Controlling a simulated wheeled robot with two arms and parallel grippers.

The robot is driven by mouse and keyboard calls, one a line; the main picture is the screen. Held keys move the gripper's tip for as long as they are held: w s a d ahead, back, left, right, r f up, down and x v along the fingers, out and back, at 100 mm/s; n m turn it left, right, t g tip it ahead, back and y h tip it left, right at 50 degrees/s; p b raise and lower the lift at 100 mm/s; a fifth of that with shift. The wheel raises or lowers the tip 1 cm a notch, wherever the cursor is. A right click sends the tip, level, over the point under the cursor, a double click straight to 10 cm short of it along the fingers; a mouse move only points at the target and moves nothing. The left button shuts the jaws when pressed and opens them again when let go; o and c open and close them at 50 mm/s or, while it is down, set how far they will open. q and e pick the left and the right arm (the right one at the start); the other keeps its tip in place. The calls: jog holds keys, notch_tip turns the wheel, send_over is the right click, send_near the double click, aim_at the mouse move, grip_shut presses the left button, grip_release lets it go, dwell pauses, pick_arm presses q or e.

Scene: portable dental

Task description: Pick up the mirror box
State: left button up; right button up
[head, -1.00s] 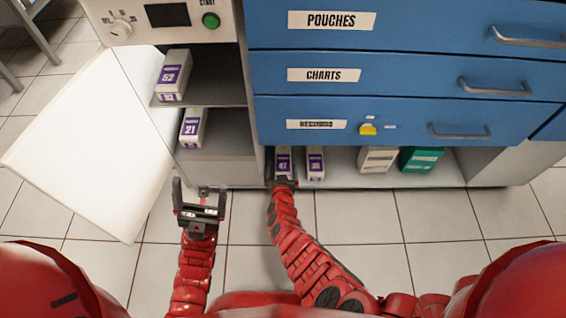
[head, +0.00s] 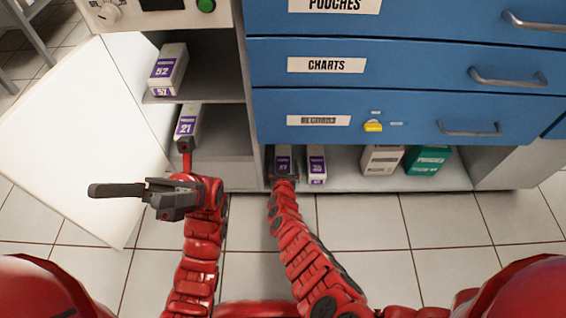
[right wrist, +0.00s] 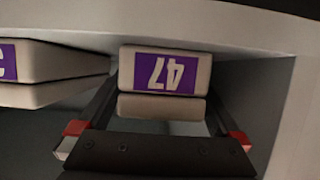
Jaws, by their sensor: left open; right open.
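No label reading "mirror" is legible, so I cannot tell which box is the mirror box. A pale box with a purple 47 label (right wrist: 163,73) stands in the low bay under the drawers. My right gripper (head: 284,179) is open in front of it; in the right wrist view its fingers (right wrist: 158,130) lie on either side, with no clear grip. The gripper partly hides this box (head: 283,158) in the head view. My left gripper (head: 145,172) is open and empty, turned sideways before the left shelves, near the box labelled 21 (head: 188,124).
A similar purple-labelled box (head: 316,164) stands just right of box 47. Box 52 (head: 168,70) is on the upper left shelf. An open white door (head: 75,140) is at left; blue drawers (head: 400,115) overhang the bay.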

grip_shut()
dwell(0.4)
